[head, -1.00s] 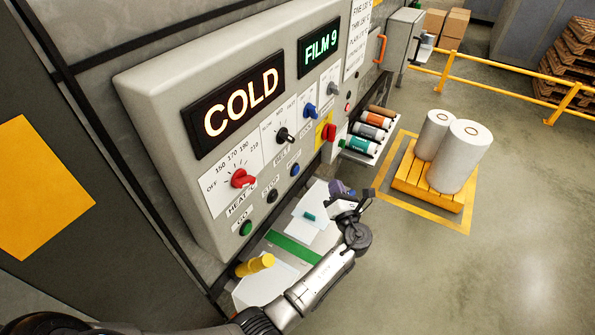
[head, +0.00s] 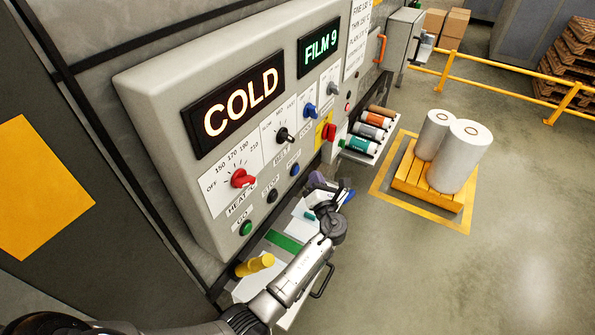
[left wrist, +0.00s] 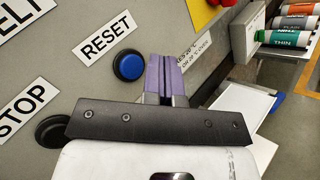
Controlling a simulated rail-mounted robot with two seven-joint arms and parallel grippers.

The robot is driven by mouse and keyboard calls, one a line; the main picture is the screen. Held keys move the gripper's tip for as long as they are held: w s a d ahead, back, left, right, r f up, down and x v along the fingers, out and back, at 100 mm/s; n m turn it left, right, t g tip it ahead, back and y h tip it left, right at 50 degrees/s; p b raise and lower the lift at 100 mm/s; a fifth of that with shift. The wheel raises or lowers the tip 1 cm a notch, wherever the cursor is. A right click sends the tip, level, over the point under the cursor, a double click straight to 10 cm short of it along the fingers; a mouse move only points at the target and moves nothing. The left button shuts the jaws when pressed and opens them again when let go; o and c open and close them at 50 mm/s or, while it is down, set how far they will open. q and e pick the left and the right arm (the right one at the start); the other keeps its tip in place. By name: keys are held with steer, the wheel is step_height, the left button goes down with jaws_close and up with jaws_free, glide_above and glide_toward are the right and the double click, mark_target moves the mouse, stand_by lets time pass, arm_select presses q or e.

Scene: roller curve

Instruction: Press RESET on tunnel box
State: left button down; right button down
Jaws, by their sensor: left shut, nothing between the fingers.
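The tunnel box (head: 165,100) is a light grey control panel with a lit COLD display (head: 235,103) and a green FILM 9 display (head: 320,47). The blue RESET button (head: 294,169) is on its lower front; in the left wrist view the blue button (left wrist: 129,66) sits beside its RESET label (left wrist: 104,36). My left gripper (head: 316,180) is in front of the lower panel, right of and slightly below the button. In the left wrist view its purple fingers (left wrist: 165,76) are shut and empty, just right of the button; contact cannot be told. My right gripper is not in view.
The black STOP button (head: 272,196), green GO button (head: 246,228) and red HEAT knob (head: 242,178) are close by on the panel. A red switch on a yellow plate (head: 318,133) is to the right.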

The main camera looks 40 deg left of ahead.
mark_target(296, 170)
arm_select(q)
steer(key=shift+s+a+p, duration=0.15)
steer(key=shift+a+p, duration=0.05)
steer(key=shift+a, duration=0.35)
steer(key=shift+s+a+p, duration=0.15)
steer(key=shift+a, duration=0.4)
stand_by(0.5)
stand_by(0.7)
steer(key=shift+a+r, duration=0.1)
steer(key=shift+a, duration=0.1)
steer(key=shift+s+a+p, duration=0.1)
steer(key=shift+a+p, duration=0.15)
steer(key=shift+p, duration=0.15)
